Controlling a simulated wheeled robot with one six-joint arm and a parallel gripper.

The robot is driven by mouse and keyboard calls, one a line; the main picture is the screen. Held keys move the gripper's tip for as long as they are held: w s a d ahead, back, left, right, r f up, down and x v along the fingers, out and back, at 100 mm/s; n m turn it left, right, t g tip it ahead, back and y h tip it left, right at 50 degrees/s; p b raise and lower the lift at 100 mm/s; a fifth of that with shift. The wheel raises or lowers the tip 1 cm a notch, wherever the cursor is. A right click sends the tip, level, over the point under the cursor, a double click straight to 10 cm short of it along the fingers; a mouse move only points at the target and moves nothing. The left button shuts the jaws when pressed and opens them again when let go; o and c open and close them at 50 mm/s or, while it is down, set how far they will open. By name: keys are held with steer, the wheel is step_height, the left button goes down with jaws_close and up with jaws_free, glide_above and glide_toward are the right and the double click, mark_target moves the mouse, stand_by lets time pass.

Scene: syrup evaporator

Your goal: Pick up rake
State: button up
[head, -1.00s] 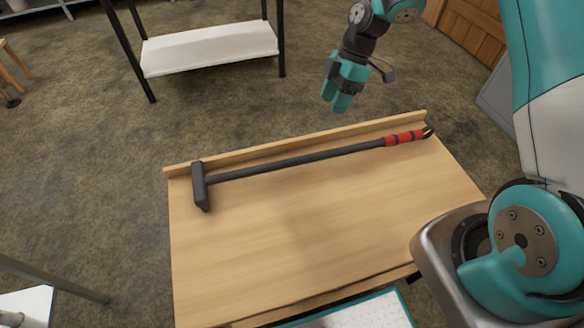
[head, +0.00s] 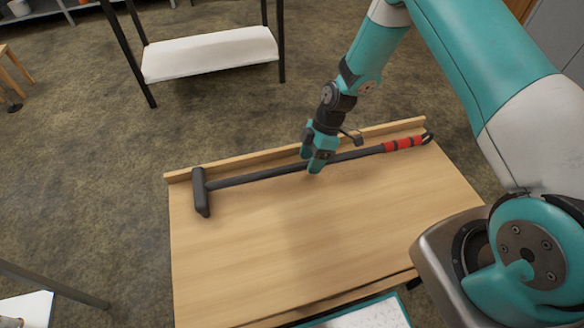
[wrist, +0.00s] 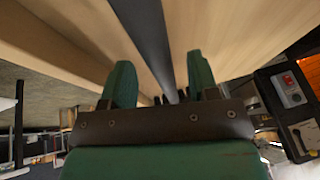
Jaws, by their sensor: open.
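The rake (head: 260,174) lies on the wooden table (head: 290,225), along its raised back edge. It has a dark head at the left, a long dark handle and a red grip (head: 403,143) at the right end. My gripper (head: 317,165) is at the middle of the handle in the head view and hides a short piece of it. In the wrist view the dark handle (wrist: 148,35) runs between the two green fingers of my gripper (wrist: 160,85), which are apart. I cannot tell whether either finger touches the handle.
The raised wooden ledge (head: 240,155) runs along the table's back, close behind the handle. The front of the tabletop is bare. A metal-legged stand with a white shelf (head: 210,55) is on the floor behind. A black panel with a red switch (wrist: 289,84) shows in the wrist view.

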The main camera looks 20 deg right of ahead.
steer(key=shift+x, duration=1.1)
jaws_close()
steer(key=shift+r, duration=0.15)
